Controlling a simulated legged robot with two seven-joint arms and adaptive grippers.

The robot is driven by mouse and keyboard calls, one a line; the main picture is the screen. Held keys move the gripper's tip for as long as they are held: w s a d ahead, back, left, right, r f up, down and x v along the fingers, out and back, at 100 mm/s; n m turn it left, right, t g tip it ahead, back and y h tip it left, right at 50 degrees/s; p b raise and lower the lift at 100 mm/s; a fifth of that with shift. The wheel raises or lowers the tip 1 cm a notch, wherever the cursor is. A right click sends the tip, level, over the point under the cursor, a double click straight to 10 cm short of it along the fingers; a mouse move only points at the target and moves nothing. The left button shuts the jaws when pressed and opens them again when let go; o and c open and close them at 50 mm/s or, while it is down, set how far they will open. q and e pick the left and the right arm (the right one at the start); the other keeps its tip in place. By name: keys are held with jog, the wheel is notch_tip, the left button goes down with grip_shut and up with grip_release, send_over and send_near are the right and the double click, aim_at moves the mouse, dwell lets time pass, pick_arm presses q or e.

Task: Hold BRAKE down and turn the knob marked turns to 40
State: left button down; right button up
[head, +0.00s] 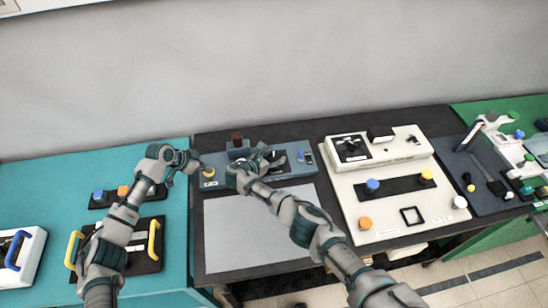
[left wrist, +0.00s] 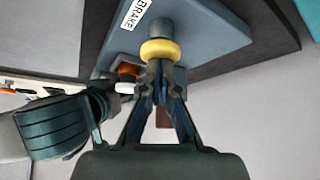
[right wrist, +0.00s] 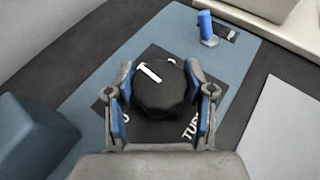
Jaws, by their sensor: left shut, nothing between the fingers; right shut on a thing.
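The blue-grey coil device (head: 290,170) stands at the back of the dark table. Its yellow button (head: 208,172) is at the left end, by a label reading BRAKE (left wrist: 133,14). My left gripper (head: 192,163) is shut and empty, its tips at the yellow button (left wrist: 160,50) in the left wrist view. I cannot tell how far the button is pressed. My right gripper (right wrist: 163,82) is shut on the black knob (right wrist: 160,92), one finger on each side. A white pointer line on the knob points up-left. The label beside it is partly hidden, and the scale number is unreadable.
A blue lever (right wrist: 206,27) sits on the device beyond the knob. A grey sheet (head: 255,232) lies in front. A cream panel (head: 385,205) with coloured knobs is to the right. A black tray with yellow handles (head: 153,240) is to the left.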

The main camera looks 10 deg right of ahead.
jog(key=shift+w+a+r, duration=0.1)
jog(key=shift+w+r, duration=0.05)
jog(key=shift+r, duration=0.05)
jog(key=o, duration=1)
jog(key=shift+o, duration=0.8)
jog(key=shift+f, duration=0.15)
